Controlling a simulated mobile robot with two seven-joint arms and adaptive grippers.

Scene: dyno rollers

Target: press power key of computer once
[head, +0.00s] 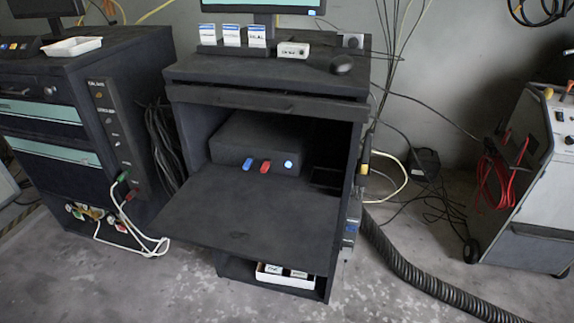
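The computer (237,140) is a dark box inside the open compartment of the black cabinet (195,130). Its front carries a round, glowing white-blue button (288,164) at the right, which looks like the power key. A blue piece (247,164) and a red piece (265,167) show at its lower front, left of the button; I cannot tell if they are plugged in or lie before it. Neither of my grippers is in the head view.
The cabinet's door panel (235,215) is folded down in front of the computer. A monitor (280,5), small boxes and a mouse (341,64) are on top. Another cabinet (120,65) stands left, a wheeled unit (530,180) right. A ribbed hose (420,280) crosses the floor.

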